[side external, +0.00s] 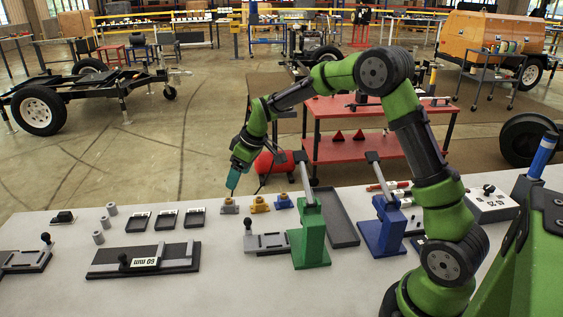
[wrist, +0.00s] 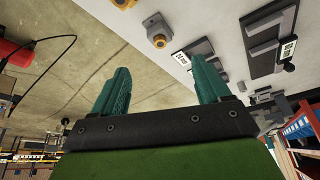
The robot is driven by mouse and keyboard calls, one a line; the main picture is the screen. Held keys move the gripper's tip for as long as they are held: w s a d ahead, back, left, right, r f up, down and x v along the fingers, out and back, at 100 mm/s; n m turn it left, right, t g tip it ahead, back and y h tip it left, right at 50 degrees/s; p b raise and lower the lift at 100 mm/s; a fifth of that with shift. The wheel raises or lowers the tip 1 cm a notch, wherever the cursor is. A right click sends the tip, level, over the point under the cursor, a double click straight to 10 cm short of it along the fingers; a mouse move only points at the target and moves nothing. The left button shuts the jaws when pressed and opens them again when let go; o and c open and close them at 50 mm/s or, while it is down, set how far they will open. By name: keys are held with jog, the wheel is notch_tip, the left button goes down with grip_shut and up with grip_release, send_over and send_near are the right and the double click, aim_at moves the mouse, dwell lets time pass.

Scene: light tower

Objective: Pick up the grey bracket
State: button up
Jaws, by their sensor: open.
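The grey bracket (side external: 229,208) stands on the light tabletop, with an orange-yellow part on its top. In the wrist view, the grey bracket (wrist: 158,37) shows beyond the fingertips, in the gap between them. My gripper (side external: 232,188) points down above the bracket, apparently just clear of it. In the wrist view, the two teal fingers of my gripper (wrist: 164,68) are spread wide with nothing between them.
A yellow bracket (side external: 259,205) and a blue bracket (side external: 283,202) stand close to the right. A green stand (side external: 310,235) and a blue stand (side external: 384,228) rise nearby. Small dark trays (side external: 167,218) lie left. A long black fixture (side external: 143,260) lies in front.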

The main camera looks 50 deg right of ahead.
aim_at(228, 199)
jog(key=x, duration=1.1)
jog(key=shift+w+a+f, duration=0.1)
